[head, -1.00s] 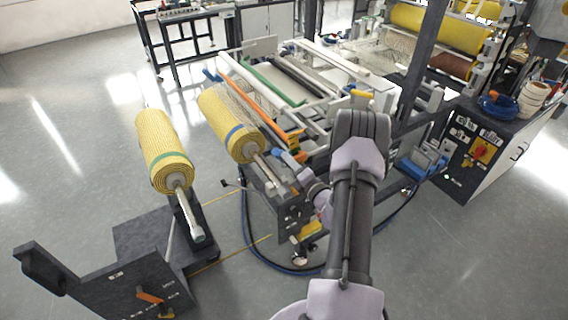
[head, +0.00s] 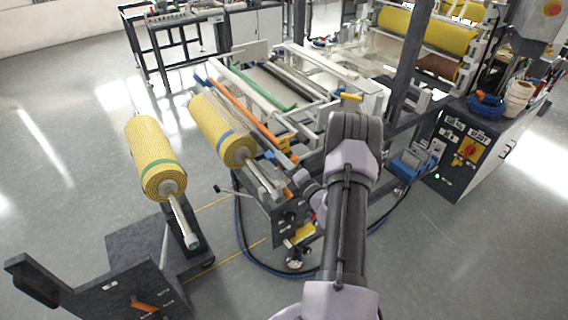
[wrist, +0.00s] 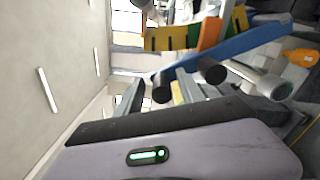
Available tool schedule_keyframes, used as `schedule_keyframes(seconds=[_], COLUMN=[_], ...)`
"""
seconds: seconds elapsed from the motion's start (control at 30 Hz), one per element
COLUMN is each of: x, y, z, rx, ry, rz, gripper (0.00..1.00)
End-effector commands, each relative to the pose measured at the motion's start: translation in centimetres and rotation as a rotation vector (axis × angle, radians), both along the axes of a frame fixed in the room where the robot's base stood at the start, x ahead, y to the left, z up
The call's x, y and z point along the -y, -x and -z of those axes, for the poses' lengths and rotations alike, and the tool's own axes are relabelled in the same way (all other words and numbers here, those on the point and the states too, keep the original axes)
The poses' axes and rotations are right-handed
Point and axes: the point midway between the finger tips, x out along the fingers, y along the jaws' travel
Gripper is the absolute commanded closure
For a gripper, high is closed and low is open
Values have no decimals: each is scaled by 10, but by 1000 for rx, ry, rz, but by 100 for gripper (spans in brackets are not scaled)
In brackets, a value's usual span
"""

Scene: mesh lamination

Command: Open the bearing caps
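The yellow mesh roll (head: 222,130) with a blue band lies on the unwind end of the machine, its metal shaft (head: 262,182) pointing toward me. Beside that shaft is a small blue part (head: 277,157), perhaps a bearing cap; whether it is open I cannot tell. My gripper (head: 300,183) is near the shaft end, mostly hidden by my wrist. In the wrist view a long blue bar (wrist: 238,42) crosses in front, with two dark round ends (wrist: 211,71) close below it and the shaft end (wrist: 273,86) to the right.
A second yellow roll (head: 155,150) with a green band sits on a dark cart (head: 110,283) at left. A control cabinet (head: 480,150) stands right. Floor at far left is clear.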

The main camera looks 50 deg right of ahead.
Motion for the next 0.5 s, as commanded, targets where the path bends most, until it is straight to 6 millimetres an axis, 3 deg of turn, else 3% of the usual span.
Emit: schedule_keyframes(seconds=[0.17,0.27,0.5], x=[-1,-3,-17], y=[3,16,79], z=[1,1,1], rx=[-2,-2,-3], ry=[-1,-3,-4], rz=[0,1,5], gripper=[55,55,55])
